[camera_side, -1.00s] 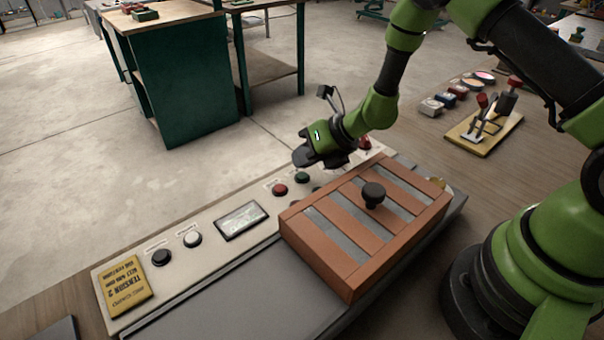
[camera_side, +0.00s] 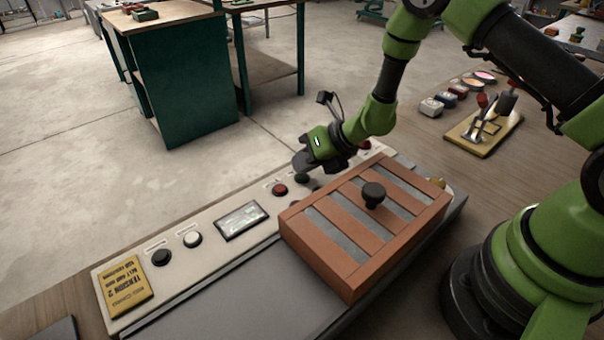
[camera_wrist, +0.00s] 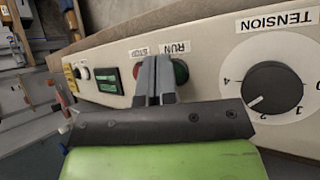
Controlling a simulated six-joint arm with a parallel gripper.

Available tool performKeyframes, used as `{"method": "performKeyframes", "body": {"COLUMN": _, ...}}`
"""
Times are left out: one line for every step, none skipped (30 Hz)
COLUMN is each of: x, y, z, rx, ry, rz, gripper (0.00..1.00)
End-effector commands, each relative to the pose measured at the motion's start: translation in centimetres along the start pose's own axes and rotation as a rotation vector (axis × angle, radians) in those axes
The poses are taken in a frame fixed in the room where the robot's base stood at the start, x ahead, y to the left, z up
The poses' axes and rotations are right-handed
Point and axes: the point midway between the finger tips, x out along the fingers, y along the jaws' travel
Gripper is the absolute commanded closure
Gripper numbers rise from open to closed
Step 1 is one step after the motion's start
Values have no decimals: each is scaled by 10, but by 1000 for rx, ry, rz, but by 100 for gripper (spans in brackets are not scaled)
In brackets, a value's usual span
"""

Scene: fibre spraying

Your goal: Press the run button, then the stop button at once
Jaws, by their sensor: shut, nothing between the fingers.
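The control panel carries a green run button (camera_wrist: 181,72) and a red stop button (camera_wrist: 137,71), labelled RUN and STOP in the wrist view. The red stop button also shows in the side view (camera_side: 280,190). The run button there (camera_side: 302,178) is dark and mostly shaded under my gripper (camera_side: 301,166). In the wrist view my gripper (camera_wrist: 156,62) has its fingers together and empty, between the two buttons in the picture, covering the near edge of each. I cannot tell whether the fingertips touch the run button.
A brown slatted cover (camera_side: 331,222) with a black knob (camera_side: 373,195) stands beside the buttons. A tension dial (camera_wrist: 271,88) is at right in the wrist view. A small display (camera_side: 241,221), white button (camera_side: 193,239) and black button (camera_side: 161,257) lie further left.

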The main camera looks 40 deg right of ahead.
Motion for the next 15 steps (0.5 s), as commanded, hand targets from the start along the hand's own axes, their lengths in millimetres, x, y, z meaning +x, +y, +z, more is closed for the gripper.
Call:
{"method": "performKeyframes", "body": {"x": 0, "y": 0, "z": 0, "rx": 0, "ry": 0, "rz": 0, "gripper": 100}}
{"method": "performKeyframes", "body": {"x": 1, "y": -1, "z": 0, "rx": 0, "ry": 0, "rz": 0, "gripper": 100}}
{"method": "performKeyframes", "body": {"x": 1, "y": -1, "z": -1, "rx": 0, "ry": 0, "rz": 0, "gripper": 100}}
{"method": "performKeyframes", "body": {"x": 1, "y": -1, "z": -1, "rx": 0, "ry": 0, "rz": 0, "gripper": 100}}
{"method": "performKeyframes", "body": {"x": 2, "y": -1, "z": -1, "rx": 0, "ry": 0, "rz": 0, "gripper": 100}}
{"method": "performKeyframes", "body": {"x": 2, "y": -1, "z": -1, "rx": -1, "ry": 0, "rz": 0, "gripper": 100}}
{"method": "performKeyframes", "body": {"x": 2, "y": -2, "z": -1, "rx": -1, "ry": 0, "rz": 0, "gripper": 100}}
{"method": "performKeyframes", "body": {"x": 2, "y": -2, "z": -2, "rx": -1, "ry": 0, "rz": 0, "gripper": 100}}
{"method": "performKeyframes", "body": {"x": 3, "y": -2, "z": -2, "rx": -1, "ry": 0, "rz": 0, "gripper": 100}}
{"method": "performKeyframes", "body": {"x": 3, "y": -2, "z": -2, "rx": -1, "ry": 0, "rz": 0, "gripper": 100}}
{"method": "performKeyframes", "body": {"x": 3, "y": -2, "z": -2, "rx": -1, "ry": 0, "rz": 0, "gripper": 100}}
{"method": "performKeyframes", "body": {"x": 4, "y": -3, "z": -3, "rx": -1, "ry": 0, "rz": 0, "gripper": 100}}
{"method": "performKeyframes", "body": {"x": 4, "y": -3, "z": -3, "rx": -1, "ry": 0, "rz": 0, "gripper": 100}}
{"method": "performKeyframes", "body": {"x": 4, "y": -3, "z": -3, "rx": -1, "ry": 0, "rz": 0, "gripper": 100}}
{"method": "performKeyframes", "body": {"x": 4, "y": -3, "z": -3, "rx": -1, "ry": 0, "rz": 0, "gripper": 100}}
